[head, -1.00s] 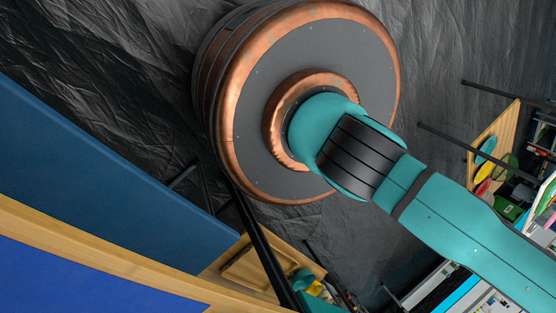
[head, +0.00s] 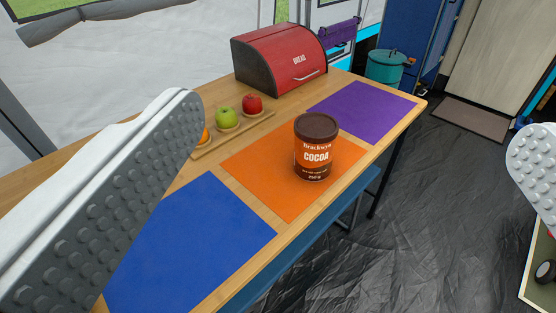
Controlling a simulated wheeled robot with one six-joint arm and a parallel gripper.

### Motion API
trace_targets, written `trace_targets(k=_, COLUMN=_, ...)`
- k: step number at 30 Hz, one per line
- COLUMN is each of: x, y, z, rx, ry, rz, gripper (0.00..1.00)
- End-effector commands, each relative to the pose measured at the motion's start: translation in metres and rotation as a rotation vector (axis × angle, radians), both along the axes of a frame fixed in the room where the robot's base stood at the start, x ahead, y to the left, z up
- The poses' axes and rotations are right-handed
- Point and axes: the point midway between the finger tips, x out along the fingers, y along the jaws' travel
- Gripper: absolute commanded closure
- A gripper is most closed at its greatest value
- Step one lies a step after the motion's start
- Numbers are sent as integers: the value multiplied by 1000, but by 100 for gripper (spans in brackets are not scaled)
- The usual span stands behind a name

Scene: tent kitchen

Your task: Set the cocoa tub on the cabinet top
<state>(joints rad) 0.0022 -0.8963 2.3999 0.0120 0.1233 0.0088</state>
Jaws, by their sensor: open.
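The cocoa tub (head: 316,147) is brown with a dark lid and stands upright on the orange mat (head: 258,172) on the wooden table. My gripper (head: 365,165) is open, with one pale studded finger large at the left and the other at the right edge. The tub shows between the fingers but farther off, and neither finger touches it. I cannot tell which thing in view, if any, is the cabinet.
A red bread box (head: 280,60) stands at the back of the table (head: 215,200). A fruit board (head: 232,133) lies behind the tub. Blue (head: 190,248) and purple (head: 362,111) mats flank the orange one. Dark floor lies to the right.

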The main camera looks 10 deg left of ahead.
Motion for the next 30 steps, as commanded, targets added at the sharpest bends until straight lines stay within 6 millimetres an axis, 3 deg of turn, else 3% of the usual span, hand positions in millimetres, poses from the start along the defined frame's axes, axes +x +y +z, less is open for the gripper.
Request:
trace_targets(k=5, x=27, y=-5, z=-27, rx=231, ry=99, rz=-30, gripper=0)
trace_targets(k=18, x=120, y=-14, z=-139, rx=1382, ry=452, rz=-277, gripper=0)
trace_targets(k=30, x=194, y=-30, z=-204, rx=2447, ry=584, rz=-565, gripper=0)
